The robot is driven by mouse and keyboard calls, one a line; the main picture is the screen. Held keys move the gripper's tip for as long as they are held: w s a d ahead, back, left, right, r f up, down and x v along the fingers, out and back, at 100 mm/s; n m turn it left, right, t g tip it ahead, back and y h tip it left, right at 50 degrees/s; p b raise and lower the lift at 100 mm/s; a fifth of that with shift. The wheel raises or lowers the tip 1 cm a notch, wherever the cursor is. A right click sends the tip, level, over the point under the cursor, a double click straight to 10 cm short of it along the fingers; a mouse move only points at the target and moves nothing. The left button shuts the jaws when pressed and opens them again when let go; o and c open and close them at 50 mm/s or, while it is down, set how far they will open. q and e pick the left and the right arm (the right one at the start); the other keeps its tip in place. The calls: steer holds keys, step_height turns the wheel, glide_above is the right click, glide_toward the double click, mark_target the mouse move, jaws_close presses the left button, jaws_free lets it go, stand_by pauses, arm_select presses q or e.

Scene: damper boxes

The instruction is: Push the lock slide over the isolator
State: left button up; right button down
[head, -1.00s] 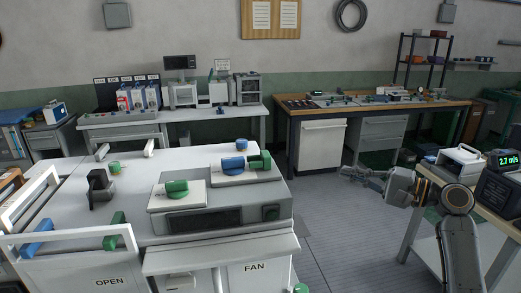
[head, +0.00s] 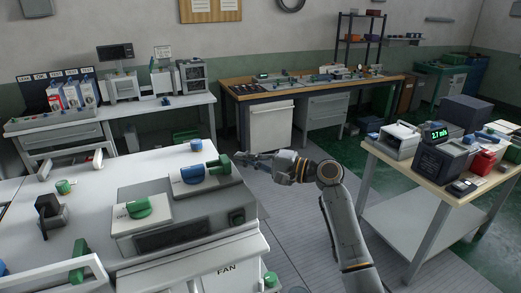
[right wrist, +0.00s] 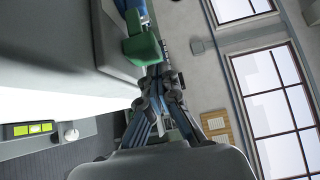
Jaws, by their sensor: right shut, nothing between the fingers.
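The isolator appears to be the blue knob (head: 192,174) on the grey raised plate at the right of the white cabinet top. The lock slide appears to be the green block (head: 219,166) just right of the knob. My right gripper (head: 239,158) is shut and empty, with its tips close to the right side of the green block. In the right wrist view, the shut fingertips (right wrist: 160,72) are at the edge of the green block (right wrist: 143,47); I cannot tell if they touch it. Blue shows beyond it. My left gripper is not in view.
A green knob (head: 139,206) sits on a neighbouring plate, and a black handle (head: 49,212) stands further left. A blue cap (head: 196,145) is behind the isolator. A side table (head: 405,170) with instruments stands to the right.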

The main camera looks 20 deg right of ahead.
mark_target(228, 161)
steer(key=shift+a, duration=0.45)
steer(key=a, duration=0.3)
steer(key=shift+s+a, duration=0.1)
steer(key=shift+a, duration=0.25)
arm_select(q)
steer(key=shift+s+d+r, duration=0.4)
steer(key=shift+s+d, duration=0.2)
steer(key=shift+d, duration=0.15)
arm_select(e)
steer(key=shift+d, duration=0.1)
